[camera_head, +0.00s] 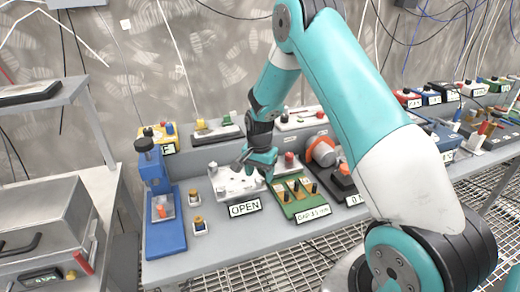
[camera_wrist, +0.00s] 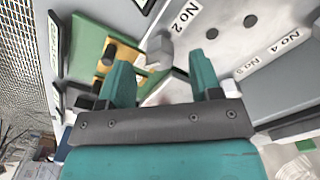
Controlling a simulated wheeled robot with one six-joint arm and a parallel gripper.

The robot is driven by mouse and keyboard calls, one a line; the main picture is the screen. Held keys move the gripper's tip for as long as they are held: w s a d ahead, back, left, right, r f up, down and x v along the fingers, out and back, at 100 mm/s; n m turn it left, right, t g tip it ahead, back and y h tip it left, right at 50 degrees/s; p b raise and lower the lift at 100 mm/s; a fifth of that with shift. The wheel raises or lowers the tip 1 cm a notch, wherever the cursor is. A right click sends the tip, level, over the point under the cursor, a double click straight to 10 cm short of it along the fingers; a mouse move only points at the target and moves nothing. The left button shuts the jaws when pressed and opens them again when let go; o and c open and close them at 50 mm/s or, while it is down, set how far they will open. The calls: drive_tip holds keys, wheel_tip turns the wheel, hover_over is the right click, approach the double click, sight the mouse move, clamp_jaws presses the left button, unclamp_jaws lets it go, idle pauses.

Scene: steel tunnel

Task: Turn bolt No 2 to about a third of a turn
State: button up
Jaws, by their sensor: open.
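Bolt No 2 (camera_wrist: 159,50) is a grey block-like head standing on a pale plate (camera_wrist: 222,60), beside the label "No 2" (camera_wrist: 184,18) in the wrist view. My gripper (camera_wrist: 164,76) is open, with its two teal fingers apart and nothing between them. The bolt head shows just beyond the fingertips, nearer the left finger; I cannot tell whether they touch. In the head view my gripper (camera_head: 258,163) is low over the right part of the pale plate (camera_head: 232,184), above the "OPEN" label. There bolt No 2 is not clearly visible behind my gripper.
Two dark holes show in the plate by labels "No 4" (camera_wrist: 284,44) and "No 3". A green board (camera_head: 290,207) with black knobs stands close right of the plate. A blue press (camera_head: 160,205) stands left on the grey bench. Other devices line the back.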

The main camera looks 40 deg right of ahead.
sight(260, 179)
wheel_tip(260, 179, up, 16)
drive_tip(key=b, duration=0.1)
drive_tip(key=shift+b, duration=0.4)
drive_tip(key=shift+f, duration=0.15)
